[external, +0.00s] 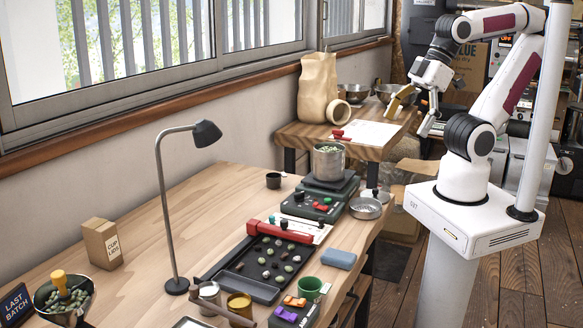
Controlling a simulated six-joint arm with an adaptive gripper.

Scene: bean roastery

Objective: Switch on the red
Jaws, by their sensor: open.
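A dark green box (302,207) with small red and green parts on its top stands at the middle right of the wooden table; a small red part (322,208) shows on it. These parts are too small to tell their on or off state. Nearer the front, a dark box (308,314) carries an orange switch (295,301) and a purple switch (286,314). My gripper (415,112) is open, high at the upper right, well apart from both boxes. A yellowish piece shows beside its fingers; I cannot tell what it is.
A metal pot of beans (328,162) stands on a scale behind the green box. A red bar (284,231) lies along the black bean tray (252,288).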

